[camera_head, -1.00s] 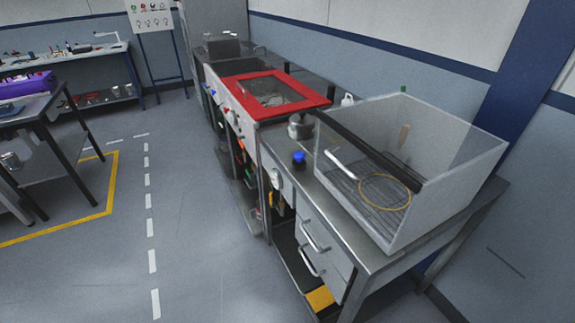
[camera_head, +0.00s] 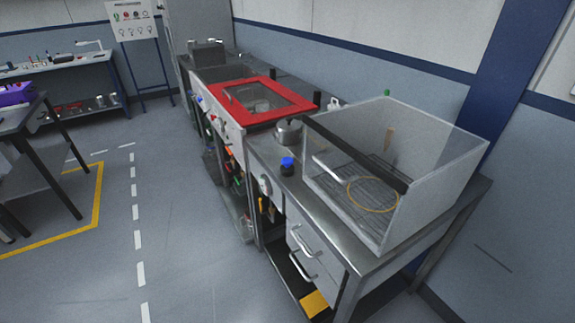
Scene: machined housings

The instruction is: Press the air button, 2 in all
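A blue button-like cap on a small dark body (camera_head: 287,166) stands on the steel bench top, left of the clear box; I cannot tell if it is the air button. A round pale control (camera_head: 265,185) sits on the bench's front face below it. Small blue and red controls (camera_head: 211,119) show on the front panel of the red-framed unit. Neither of my grippers is in view.
A clear-walled box (camera_head: 437,179) with a black top bar stands on the steel bench (camera_head: 380,262). A red-framed lid (camera_head: 238,86) and a metal kettle-like pot (camera_head: 288,132) are farther back. Drawer handles (camera_head: 302,266) stick out in front.

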